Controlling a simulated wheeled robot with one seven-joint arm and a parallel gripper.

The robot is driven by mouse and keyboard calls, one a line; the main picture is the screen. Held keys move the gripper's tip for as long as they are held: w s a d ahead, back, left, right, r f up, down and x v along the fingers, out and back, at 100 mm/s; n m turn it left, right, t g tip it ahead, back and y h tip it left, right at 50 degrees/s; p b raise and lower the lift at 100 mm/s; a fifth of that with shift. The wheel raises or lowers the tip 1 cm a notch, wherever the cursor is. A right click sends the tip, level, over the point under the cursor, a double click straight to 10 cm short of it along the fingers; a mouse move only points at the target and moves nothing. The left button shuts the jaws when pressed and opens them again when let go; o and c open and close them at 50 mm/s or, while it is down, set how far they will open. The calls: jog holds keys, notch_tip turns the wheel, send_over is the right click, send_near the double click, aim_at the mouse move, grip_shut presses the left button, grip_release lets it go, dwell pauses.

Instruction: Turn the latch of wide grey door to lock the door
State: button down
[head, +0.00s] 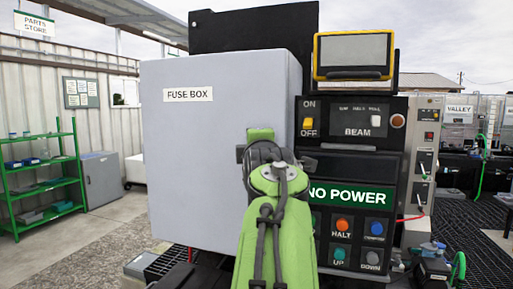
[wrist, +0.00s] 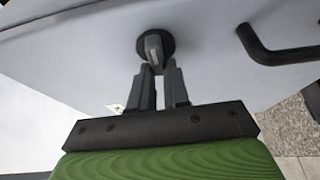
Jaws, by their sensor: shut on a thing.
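The wide grey door (head: 200,170), labelled "FUSE BOX", stands upright and looks closed against its box in the head view. Its surface also fills the upper part of the wrist view (wrist: 85,55). The latch (wrist: 154,46) is a small grey knob on a dark round base in the wrist view. My gripper (wrist: 158,72) is at the door face with its two fingers close together, shut on the latch. In the head view my green arm and gripper cover the latch at the door's right side.
A black bent handle (wrist: 275,50) sticks out from the door, right of the latch. A control panel (head: 350,210) with buttons and a "NO POWER" sign stands close right of the door. A green shelf (head: 42,185) is far left. Open floor lies left of the box.

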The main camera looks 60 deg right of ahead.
jog(key=c, duration=1.1)
grip_release()
jog(key=b+v, duration=0.6)
jog(key=v, duration=0.9)
jog(key=shift+s+a, duration=0.25)
